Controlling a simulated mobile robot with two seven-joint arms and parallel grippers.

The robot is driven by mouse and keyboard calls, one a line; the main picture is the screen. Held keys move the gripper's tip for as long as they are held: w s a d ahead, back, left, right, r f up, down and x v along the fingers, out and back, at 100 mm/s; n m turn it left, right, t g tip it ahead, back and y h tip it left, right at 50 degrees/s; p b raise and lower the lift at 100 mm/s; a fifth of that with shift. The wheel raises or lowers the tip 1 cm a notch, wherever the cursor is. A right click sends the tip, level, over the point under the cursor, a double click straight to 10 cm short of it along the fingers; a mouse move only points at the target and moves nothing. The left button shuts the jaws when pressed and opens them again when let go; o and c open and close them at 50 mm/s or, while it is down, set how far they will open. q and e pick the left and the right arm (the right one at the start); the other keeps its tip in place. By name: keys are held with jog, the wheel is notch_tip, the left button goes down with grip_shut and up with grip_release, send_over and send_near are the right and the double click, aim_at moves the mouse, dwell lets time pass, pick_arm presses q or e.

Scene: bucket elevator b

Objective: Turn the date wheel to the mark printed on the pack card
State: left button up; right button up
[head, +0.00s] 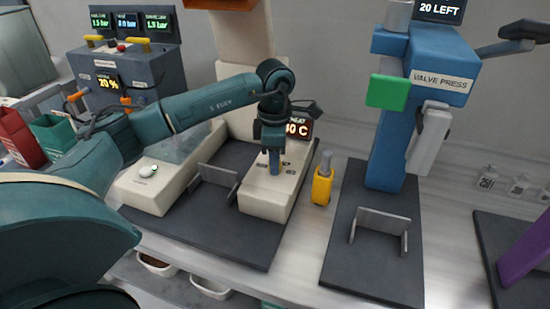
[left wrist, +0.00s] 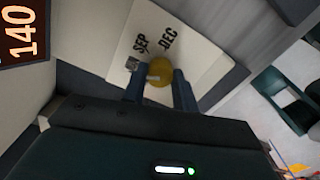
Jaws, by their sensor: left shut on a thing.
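The date wheel (left wrist: 159,70) shows in the left wrist view as a round yellow knob with a pale pointer mark. It sits on a cream block, with the printed words SEP (left wrist: 140,45) and DEC (left wrist: 168,39) beyond it. My left gripper (head: 275,168) points down over the cream block (head: 262,204) in the head view. In the left wrist view its two blue-grey fingers are on either side of the knob, shut on it. The other marks around the wheel are hidden or too small to read. I cannot make out the pack card. My right gripper is not in view.
A display (left wrist: 22,30) reading 140 stands beside the block. A yellow holder (head: 322,188) stands close to its right. The blue valve press (head: 388,145) is farther right, with a grey bracket (head: 380,227) on its dark base. Red and green bins (head: 58,138) are at left.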

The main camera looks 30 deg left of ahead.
pick_arm(q)
jog(key=shift+a+r, duration=0.1)
dwell(0.3)
jog(key=o, duration=1)
jog(key=shift+c, duration=0.2)
notch_tip(320, 180, up, 13)
dwell(0.3)
